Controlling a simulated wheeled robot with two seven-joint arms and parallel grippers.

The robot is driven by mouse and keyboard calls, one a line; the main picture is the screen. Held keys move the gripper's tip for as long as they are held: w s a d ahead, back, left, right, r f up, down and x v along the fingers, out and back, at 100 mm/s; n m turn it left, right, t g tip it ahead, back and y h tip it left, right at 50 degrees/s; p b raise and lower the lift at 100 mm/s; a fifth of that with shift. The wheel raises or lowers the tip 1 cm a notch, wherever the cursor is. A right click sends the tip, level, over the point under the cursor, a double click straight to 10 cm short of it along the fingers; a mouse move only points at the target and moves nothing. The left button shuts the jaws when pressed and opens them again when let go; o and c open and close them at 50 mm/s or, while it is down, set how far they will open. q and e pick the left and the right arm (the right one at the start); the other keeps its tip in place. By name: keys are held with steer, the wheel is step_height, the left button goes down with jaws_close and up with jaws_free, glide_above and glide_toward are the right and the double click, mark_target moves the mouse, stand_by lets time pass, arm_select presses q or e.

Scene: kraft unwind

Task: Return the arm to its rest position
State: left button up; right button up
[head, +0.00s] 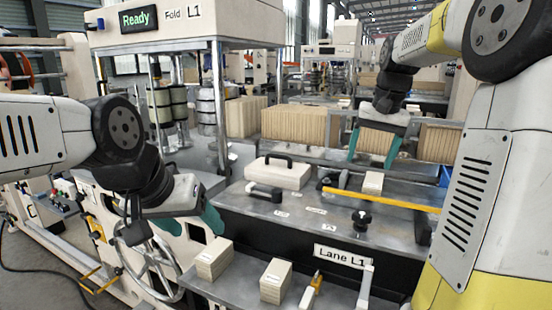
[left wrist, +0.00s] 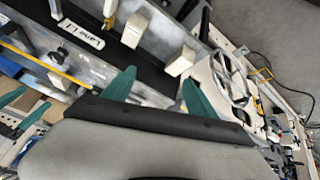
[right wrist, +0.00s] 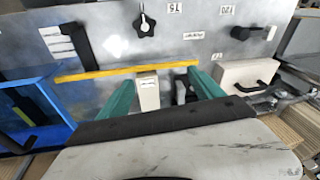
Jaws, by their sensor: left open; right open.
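My left gripper (head: 205,215) is at the lower left of the head view, in front of the machine and left of the steel bench. Its teal fingers stand apart and empty in the left wrist view (left wrist: 157,80). My right gripper (head: 373,150) hangs over the back of the bench in the head view, near stacked brown cartons. In the right wrist view (right wrist: 160,80) its teal fingers are apart, one on each side of a small cream block (right wrist: 148,92) on the bench. Whether they touch it I cannot tell; the fingers look not closed on it.
A yellow bar (head: 380,200) lies across the bench (head: 300,222). A white case (head: 278,173) with a black handle and a black knob (head: 361,220) are on it. Cream blocks (head: 214,258) stand on the lower front shelf by the Lane L1 sign (head: 342,254). The machine display (head: 148,17) reads Ready.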

steer(key=s+a+f+n+t, duration=0.1)
steer(key=s+a, duration=0.2)
steer(key=s, duration=0.4)
steer(key=s+a+f+n+t, duration=0.1)
steer(key=s+a+f, duration=0.1)
steer(key=s+a, duration=0.2)
steer(key=s+a+f+n+t+y, duration=0.1)
steer(key=s+a+f, duration=0.1)
steer(key=s, duration=0.8)
steer(key=shift+s+a+f+n+t, duration=0.15)
steer(key=shift+a+f+n+t, duration=0.2)
steer(key=shift+a, duration=0.35)
